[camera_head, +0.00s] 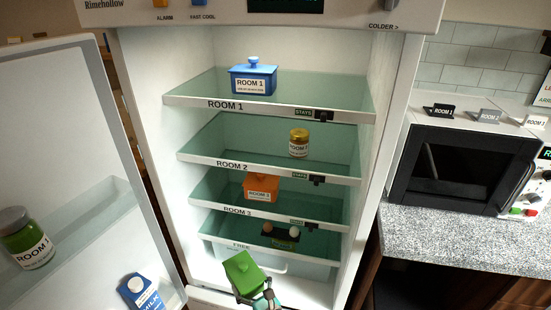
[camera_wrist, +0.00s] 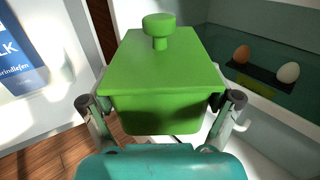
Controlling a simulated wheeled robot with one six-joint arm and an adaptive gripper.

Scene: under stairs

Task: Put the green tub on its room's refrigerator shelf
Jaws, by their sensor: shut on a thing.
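The green tub (camera_head: 242,272) with a knobbed lid is held in front of the open refrigerator, low, near the FREE shelf. It fills the middle of the wrist view (camera_wrist: 160,78), roughly upright. No room label shows on its visible faces. My gripper (camera_wrist: 160,101) is shut on the tub, one finger on each side. The refrigerator has glass shelves marked ROOM 1 (camera_head: 225,105), ROOM 2 (camera_head: 231,164), ROOM 3 (camera_head: 238,211) and FREE (camera_head: 241,245), top to bottom.
A blue tub (camera_head: 253,80) stands on ROOM 1, a yellow-lidded jar (camera_head: 299,144) on ROOM 2, an orange tub (camera_head: 261,187) on ROOM 3, an egg tray (camera_head: 281,241) on FREE. The open door (camera_head: 60,120) blocks the left; a microwave (camera_head: 455,170) stands right.

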